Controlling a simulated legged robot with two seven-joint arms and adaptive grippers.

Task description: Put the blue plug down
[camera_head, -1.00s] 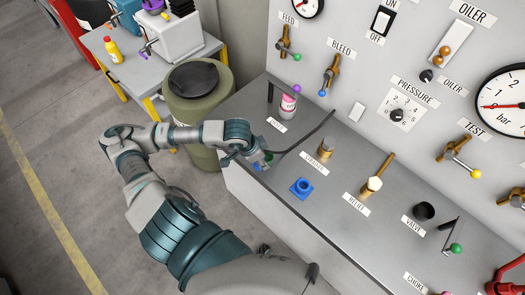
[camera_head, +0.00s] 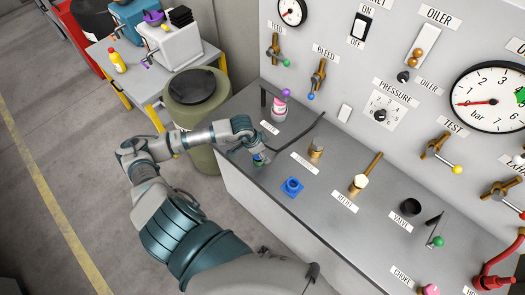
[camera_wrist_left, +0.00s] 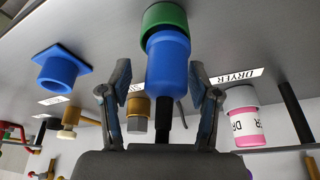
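The blue plug (camera_wrist_left: 168,62) is in the left wrist view, with a green end (camera_wrist_left: 163,16) towards the grey bench top and a black cable at its other end. Whether the green end touches the bench is hard to tell. My left gripper (camera_wrist_left: 160,66) has its two fingers spread on either side of the plug, with a visible gap on the left. In the head view my left gripper (camera_head: 259,156) is low over the bench's near edge, and the plug is mostly hidden. A blue square-flanged socket (camera_head: 291,187) is to its right; it also shows in the wrist view (camera_wrist_left: 60,70). My right gripper is out of view.
A pink-and-white bottle (camera_head: 279,107) stands behind the gripper by the DRYER label. A brass fitting (camera_head: 316,148) and a brass valve (camera_head: 362,180) stand to the right. The black cable (camera_head: 300,138) runs across the bench. An olive drum (camera_head: 197,95) stands left of the bench.

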